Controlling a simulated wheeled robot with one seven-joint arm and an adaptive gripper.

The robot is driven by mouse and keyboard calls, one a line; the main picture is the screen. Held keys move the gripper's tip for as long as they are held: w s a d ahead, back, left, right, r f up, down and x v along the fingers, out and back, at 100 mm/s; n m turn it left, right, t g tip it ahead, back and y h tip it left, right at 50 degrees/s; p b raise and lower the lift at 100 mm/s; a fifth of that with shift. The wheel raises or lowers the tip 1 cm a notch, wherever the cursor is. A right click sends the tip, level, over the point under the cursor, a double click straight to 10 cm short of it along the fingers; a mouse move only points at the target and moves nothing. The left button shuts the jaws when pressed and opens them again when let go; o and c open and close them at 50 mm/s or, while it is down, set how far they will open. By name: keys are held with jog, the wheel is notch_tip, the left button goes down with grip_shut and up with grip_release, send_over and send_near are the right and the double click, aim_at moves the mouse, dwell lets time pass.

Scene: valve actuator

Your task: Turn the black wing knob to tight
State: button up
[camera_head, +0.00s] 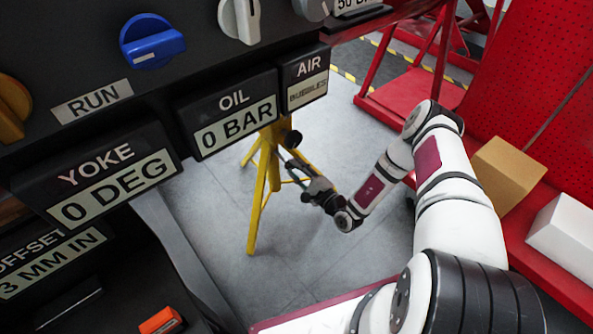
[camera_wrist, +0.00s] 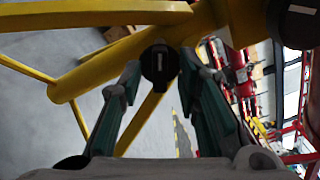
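In the wrist view, a black knob (camera_wrist: 159,65) with a short pale mark sits beside a yellow tube of the stand, between my fingertips. A second, larger black round part (camera_wrist: 297,22) with a pale mark is at the upper right. The head view shows one black round part (camera_head: 292,138) on the yellow stand (camera_head: 262,180), just above my fingertips; I cannot tell which of the two it is. My gripper (camera_wrist: 160,72) is open, one finger on each side of the smaller knob. I cannot tell whether either finger touches it. The wing shape and any tight marking are not readable.
A dark panel with a blue knob (camera_head: 152,42) and OIL (camera_head: 228,112) and YOKE (camera_head: 97,182) readouts overhangs at the left. Red shelving with a brown box (camera_head: 508,172) and white box (camera_head: 568,235) stands at the right. Grey floor is clear between.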

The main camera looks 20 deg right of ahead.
grip_shut()
jog(key=shift+m, duration=0.4)
jog(key=m+p, duration=0.3)
jog(key=m, duration=0.8)
jog(key=shift+s+f, duration=0.1)
jog(key=shift+m, duration=0.3)
jog(key=shift+o, duration=1)
grip_release()
jog(key=v, duration=1.2)
